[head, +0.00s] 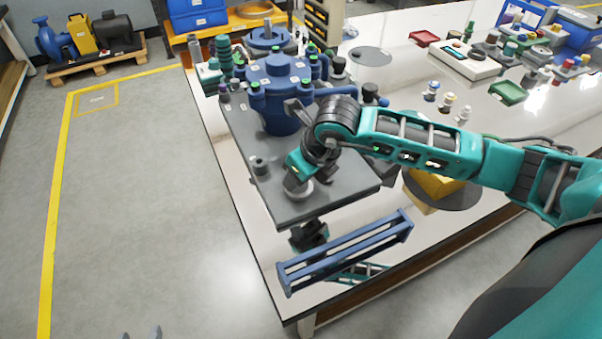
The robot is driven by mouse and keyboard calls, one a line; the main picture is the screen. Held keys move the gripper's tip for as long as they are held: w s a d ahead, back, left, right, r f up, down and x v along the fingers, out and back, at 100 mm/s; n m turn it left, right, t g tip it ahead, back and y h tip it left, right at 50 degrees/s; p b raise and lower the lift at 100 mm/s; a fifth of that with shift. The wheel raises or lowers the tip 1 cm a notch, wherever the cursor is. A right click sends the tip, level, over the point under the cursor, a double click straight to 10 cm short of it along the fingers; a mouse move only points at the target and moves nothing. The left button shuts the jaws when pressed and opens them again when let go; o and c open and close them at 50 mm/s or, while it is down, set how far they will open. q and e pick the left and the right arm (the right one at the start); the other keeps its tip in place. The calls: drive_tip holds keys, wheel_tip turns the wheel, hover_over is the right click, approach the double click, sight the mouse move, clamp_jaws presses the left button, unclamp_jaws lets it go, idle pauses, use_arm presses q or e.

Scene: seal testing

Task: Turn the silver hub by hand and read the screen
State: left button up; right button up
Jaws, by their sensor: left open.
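A silver hub (299,192) sits near the front edge of a dark grey plate (338,198). My right arm reaches in from the right, and its gripper (298,176) is down at the hub. The wrist hides most of the hub and the fingers, so I cannot tell whether they grip it. My left gripper (141,333) shows only as two dark fingertips at the bottom edge, apart, over the floor and away from the hub. I cannot make out a readable screen.
A blue flanged vessel (280,85) stands on the plate behind the hub. A small grey fitting (258,165) is left of it. A blue rail frame (345,252) lies at the front of the white table (232,165). A yellow block (437,184) is under my right arm.

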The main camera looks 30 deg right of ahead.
idle(0.5)
drive_tip(key=o, duration=1.1)
drive_tip(key=shift+c, duration=0.2)
drive_tip(key=shift+r, duration=0.1)
drive_tip(key=p+v, duration=0.1)
drive_tip(key=v, duration=1.2)
drive_tip(key=shift+a, duration=0.1)
